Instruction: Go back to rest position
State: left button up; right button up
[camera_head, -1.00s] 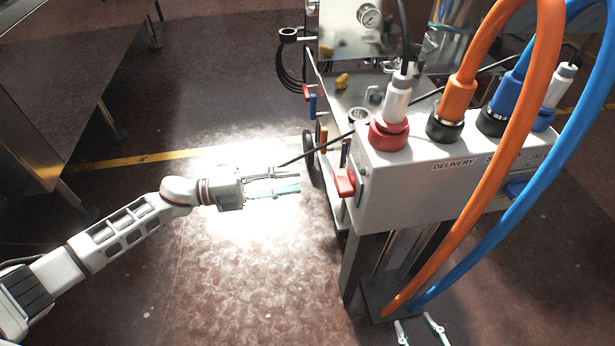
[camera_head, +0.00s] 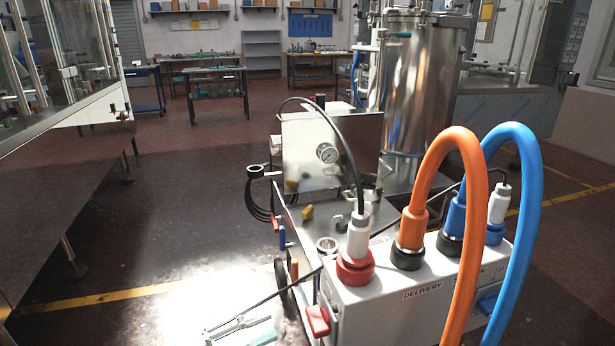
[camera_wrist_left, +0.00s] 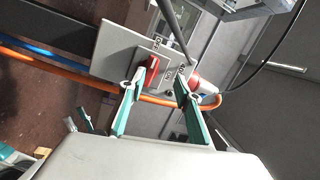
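My left gripper (camera_head: 238,330) is at the bottom edge of the head view, low over the floor and left of the machine's grey control box (camera_head: 385,310). In the left wrist view, its two grey-and-teal fingers (camera_wrist_left: 157,90) are apart with nothing between them, so it is open and empty. The box with its red switch (camera_wrist_left: 152,70) shows beyond the fingers, apparently without contact. My right gripper is outside the head view. A small grey-and-teal part (camera_wrist_left: 86,120) at the left of the wrist view may belong to it, but its state is unclear.
An orange hose (camera_head: 425,180) and a blue hose (camera_head: 530,190) arch from the box. A dark metal bench (camera_head: 60,200) stands at the left. Open floor (camera_head: 185,200) lies between bench and machine. Work tables (camera_head: 215,90) stand at the back.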

pick_arm(q)
jog(key=s+a+f+n+y+p, duration=0.2)
jog(key=s+a+f+n+y, duration=0.1)
jog(key=s+n, duration=0.4)
jog(key=s+a+f+n+t+y+p, duration=0.1)
jog(key=s+a+f+n+y+p, duration=0.1)
jog(key=s+f+n+y, duration=0.4)
jog(key=s+a+f+n+y+p, duration=0.2)
jog(key=s+a+f+n+y, duration=0.2)
jog(key=s+n, duration=0.5)
jog(key=shift+s+f+n+y, duration=0.4)
jog(key=shift+f+n+y, duration=0.2)
jog(key=shift+n, duration=0.3)
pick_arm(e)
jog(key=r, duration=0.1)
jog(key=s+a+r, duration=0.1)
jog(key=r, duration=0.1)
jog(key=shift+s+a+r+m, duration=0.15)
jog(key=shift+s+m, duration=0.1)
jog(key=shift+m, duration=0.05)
pick_arm(q)
jog(key=shift+t, duration=0.3)
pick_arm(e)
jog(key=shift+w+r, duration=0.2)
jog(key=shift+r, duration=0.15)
